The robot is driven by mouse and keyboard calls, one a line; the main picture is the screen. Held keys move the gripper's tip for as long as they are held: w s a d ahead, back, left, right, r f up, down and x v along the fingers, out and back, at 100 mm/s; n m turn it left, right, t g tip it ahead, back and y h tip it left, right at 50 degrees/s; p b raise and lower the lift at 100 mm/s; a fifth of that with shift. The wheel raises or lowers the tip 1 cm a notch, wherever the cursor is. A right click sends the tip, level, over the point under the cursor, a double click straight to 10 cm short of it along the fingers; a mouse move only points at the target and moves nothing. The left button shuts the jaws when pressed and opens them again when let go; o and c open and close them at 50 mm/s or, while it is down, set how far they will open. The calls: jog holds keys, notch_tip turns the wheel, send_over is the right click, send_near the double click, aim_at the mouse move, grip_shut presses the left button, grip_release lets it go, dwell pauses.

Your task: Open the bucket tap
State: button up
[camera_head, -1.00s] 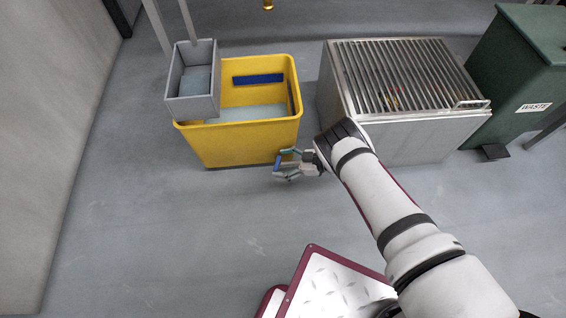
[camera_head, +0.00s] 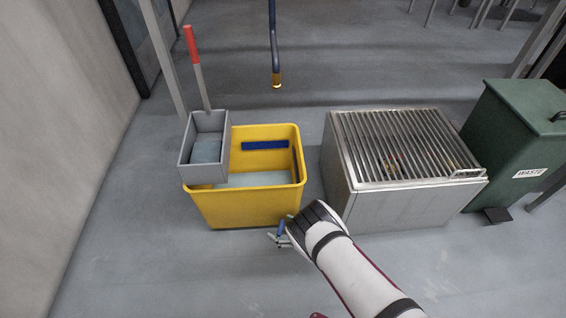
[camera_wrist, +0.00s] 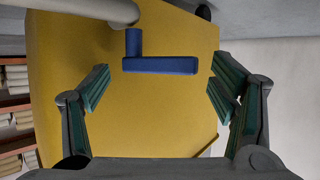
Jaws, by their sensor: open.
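The yellow bucket (camera_head: 246,206) stands on the floor and holds pale liquid. A small blue part, seemingly this lever, also shows in the head view (camera_head: 281,227) by the bucket's lower right front corner. My gripper (camera_head: 279,239) is low beside that corner. In the wrist view my gripper (camera_wrist: 163,74) is open, with one finger on each side of the lever and visible gaps. Its depth relative to the lever is hard to tell.
A grey wringer box (camera_head: 188,161) with a red-handled stick (camera_head: 192,45) sits on the bucket's left rim. A metal grated unit (camera_head: 395,205) stands to the right, then a green waste bin (camera_head: 502,145). A hose with a brass nozzle (camera_head: 277,81) hangs behind. Floor in front is clear.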

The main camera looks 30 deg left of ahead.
jog(key=m+t, duration=0.1)
jog(key=a+m+t+h, duration=0.1)
jog(key=m+t, duration=0.1)
jog(key=t, duration=0.1)
jog(key=shift+s+a+m+h, duration=0.15)
jog(key=shift+s+m+h, duration=0.15)
jog(key=shift+m+h, duration=0.1)
jog(key=m+t+h+b, duration=0.1)
jog(key=a+m+t+h+b, duration=0.1)
jog(key=m+t+b, duration=0.1)
jog(key=m+t+h+b, duration=0.1)
jog(key=m+h+b, duration=0.1)
jog(key=shift+a+f+t, duration=0.1)
jog(key=shift+a+t, duration=0.15)
jog(key=shift+t, duration=0.05)
jog(key=r+p+v, duration=0.1)
jog(key=p+v, duration=0.6)
jog(key=v, duration=0.7)
jog(key=w+a+r+m+g+h+p, duration=0.1)
jog(key=w+r+p, duration=0.3)
jog(key=r, duration=1)
jog(key=w+a+r+m+g+h+p, duration=0.2)
jog(key=w+r, duration=0.6)
jog(key=r, duration=0.6)
jog(key=shift+a+r+m+h+p, duration=0.25)
jog(key=shift+a+m+h+p, duration=0.25)
jog(key=shift+a+m+p, duration=0.6)
jog(key=shift+w+d+p, duration=0.1)
jog(key=shift+d+p, duration=0.15)
jog(key=shift+p, duration=0.15)
